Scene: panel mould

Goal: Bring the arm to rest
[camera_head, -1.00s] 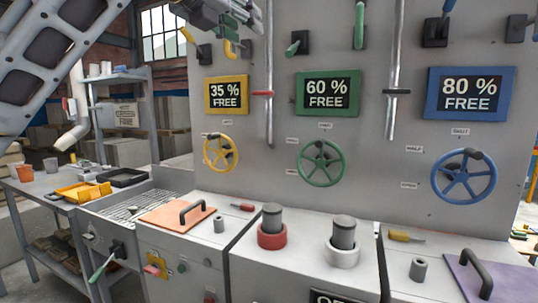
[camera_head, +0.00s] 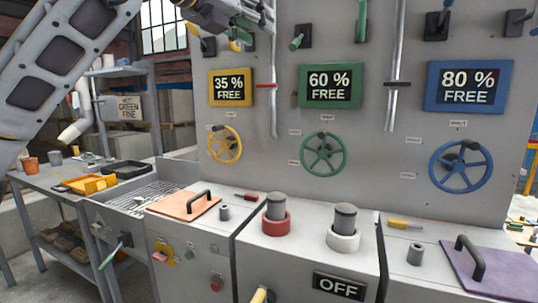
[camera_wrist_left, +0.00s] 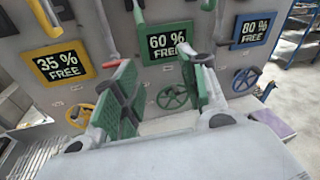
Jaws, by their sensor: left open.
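My left arm (camera_head: 60,60) reaches in from the left of the head view, up to the top of the grey panel. My left gripper (camera_head: 262,18) is at the top edge there, partly cut off. In the left wrist view my left gripper (camera_wrist_left: 156,62) is open, its two green-padded fingers apart with nothing between them. It points toward the panel, with the green 60 % FREE display (camera_wrist_left: 166,46) beyond the gap. My right gripper is in neither view.
The panel carries yellow (camera_head: 225,145), green (camera_head: 323,155) and blue (camera_head: 460,167) handwheels, levers and vertical rods. Below is a counter with an orange lidded plate (camera_head: 183,205), red (camera_head: 276,222) and white (camera_head: 343,239) collars and a purple plate (camera_head: 495,270). A side table (camera_head: 45,182) stands left.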

